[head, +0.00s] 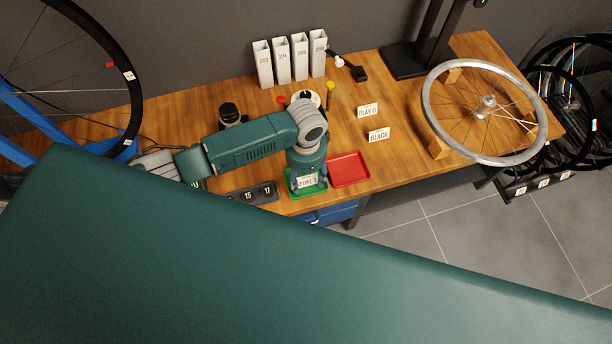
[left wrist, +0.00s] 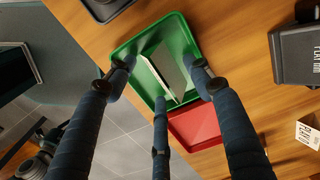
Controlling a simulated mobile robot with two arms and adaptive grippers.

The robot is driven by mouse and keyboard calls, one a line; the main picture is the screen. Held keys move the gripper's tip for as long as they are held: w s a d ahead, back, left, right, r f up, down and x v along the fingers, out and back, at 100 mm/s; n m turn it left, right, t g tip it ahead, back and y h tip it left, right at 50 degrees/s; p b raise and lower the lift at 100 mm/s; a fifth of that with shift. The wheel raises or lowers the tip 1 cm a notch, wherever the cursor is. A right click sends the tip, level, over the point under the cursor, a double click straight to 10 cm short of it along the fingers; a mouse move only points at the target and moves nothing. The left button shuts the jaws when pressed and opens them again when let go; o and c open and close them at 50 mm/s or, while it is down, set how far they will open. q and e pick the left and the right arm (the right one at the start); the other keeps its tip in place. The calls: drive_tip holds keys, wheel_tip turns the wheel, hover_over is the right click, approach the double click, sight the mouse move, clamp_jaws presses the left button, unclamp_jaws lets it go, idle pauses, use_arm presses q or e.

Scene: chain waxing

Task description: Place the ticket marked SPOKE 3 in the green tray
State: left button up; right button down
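The white ticket marked SPOKE 3 (head: 308,181) stands within the green tray (head: 292,192) at the front edge of the bench. In the left wrist view the ticket (left wrist: 159,76) is a folded card inside the rim of the green tray (left wrist: 184,27). My left gripper (head: 308,177) points down over the tray, around the ticket. In the left wrist view its dark fingers (left wrist: 162,75) are spread apart, with gaps between the fingertips and the card. My right gripper is not in view.
A red tray (head: 349,169) adjoins the green one on the right. Tickets PLAY 0 (head: 368,111) and BLACK (head: 378,135) stand further back. A dark number display (head: 250,194) lies to the left. A wheel (head: 484,110) rests on wooden blocks at right. My own green arm covers the foreground.

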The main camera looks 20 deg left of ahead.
sight(306, 179)
use_arm(q)
wheel_tip(306, 179, up, 12)
drive_tip(key=p, duration=0.1)
drive_tip(key=shift+r, duration=0.15)
idle(0.4)
idle(0.4)
